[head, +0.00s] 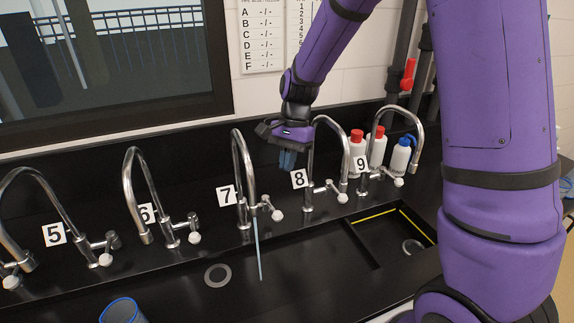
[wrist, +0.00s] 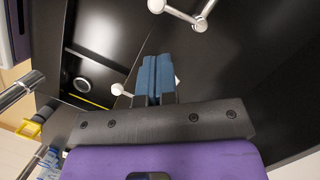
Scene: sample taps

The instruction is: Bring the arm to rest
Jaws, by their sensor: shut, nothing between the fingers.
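My purple arm reaches in from the right in the head view. My gripper (head: 287,160) hangs pointing down over the black bench, between the tap marked 7 (head: 243,165) and the tap marked 8 (head: 312,160). Its blue fingers are shut together with nothing between them. The shut fingers also show in the wrist view (wrist: 154,80). A thin pale stream of water (head: 258,250) runs down from the spout of tap 7 into the black trough. Part of tap 8's arch lies close behind my gripper.
Taps marked 5 (head: 70,215), 6 (head: 135,185) and 9 (head: 372,140) stand along the same ledge. White bottles with red caps (head: 357,150) and one with a blue top (head: 401,156) stand behind tap 9. A blue cup (head: 122,312) is at the front. A window and letter chart (head: 262,35) are behind.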

